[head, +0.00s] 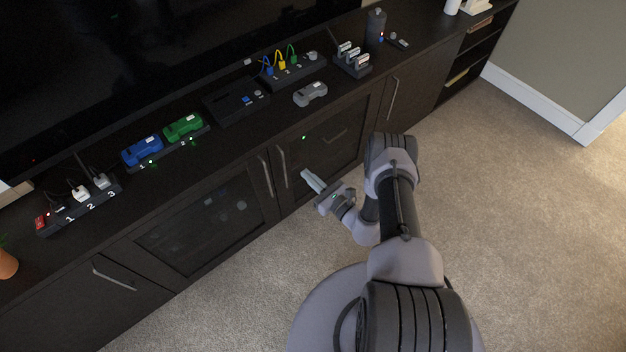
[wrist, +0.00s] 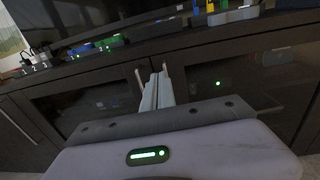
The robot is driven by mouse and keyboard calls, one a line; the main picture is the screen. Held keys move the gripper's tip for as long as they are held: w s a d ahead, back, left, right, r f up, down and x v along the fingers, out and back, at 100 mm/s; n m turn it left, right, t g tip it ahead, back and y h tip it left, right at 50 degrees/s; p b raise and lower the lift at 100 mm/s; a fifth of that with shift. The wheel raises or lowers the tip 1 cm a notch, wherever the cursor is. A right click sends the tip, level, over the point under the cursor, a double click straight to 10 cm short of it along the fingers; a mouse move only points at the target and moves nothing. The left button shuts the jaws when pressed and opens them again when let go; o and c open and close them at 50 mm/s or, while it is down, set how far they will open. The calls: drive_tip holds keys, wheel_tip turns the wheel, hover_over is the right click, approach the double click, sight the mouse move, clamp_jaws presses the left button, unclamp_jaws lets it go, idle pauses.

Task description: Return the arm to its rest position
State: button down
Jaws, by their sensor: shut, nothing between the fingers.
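My gripper (head: 309,177) is in front of the dark media cabinet (head: 228,172), below its top and near the two upright door handles. Its fingers are together with nothing between them. In the wrist view my gripper (wrist: 158,82) points at the cabinet doors, with the closed fingers in front of the gap between two handles. My arm is bent and reaches from my base toward the cabinet. I cannot tell whether the fingertips touch a door.
The cabinet top carries a numbered power strip (head: 80,211), a blue controller (head: 142,151), a green controller (head: 183,127), a grey controller (head: 310,94), a black box (head: 236,104) and a cable hub (head: 293,72). A television (head: 150,60) stands behind. Carpet (head: 510,220) to the right is clear.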

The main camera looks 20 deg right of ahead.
drive_tip(key=w+a+r+n+g+y, duration=0.1)
drive_tip(key=a+r+n+g+y, duration=0.3)
drive_tip(key=r, duration=0.6)
drive_tip(key=a+r+n+g+y, duration=0.3)
drive_tip(key=a+r+n+y, duration=0.15)
drive_tip(key=r, duration=0.55)
drive_tip(key=s+a+r+n+g, duration=0.3)
drive_tip(key=s+a+r+n, duration=0.1)
drive_tip(key=r, duration=0.2)
drive_tip(key=s+a+r+n+g, duration=0.3)
drive_tip(key=r+n+g, duration=0.15)
drive_tip(key=r, duration=0.25)
drive_tip(key=s+r+n+g+h, duration=0.1)
drive_tip(key=s+r+n+h, duration=0.25)
drive_tip(key=s, duration=0.35)
drive_tip(key=s+r+n+h, duration=0.3)
drive_tip(key=s+r+h, duration=0.15)
drive_tip(key=s, duration=0.35)
drive_tip(key=s+d+r+n+t+h, duration=0.3)
drive_tip(key=s+d+r+t+h, duration=0.1)
drive_tip(key=s+d+h, duration=0.1)
drive_tip(key=shift+s+d+n+t, duration=0.35)
drive_tip(key=shift+s+d, duration=0.2)
drive_tip(key=shift+s, duration=0.1)
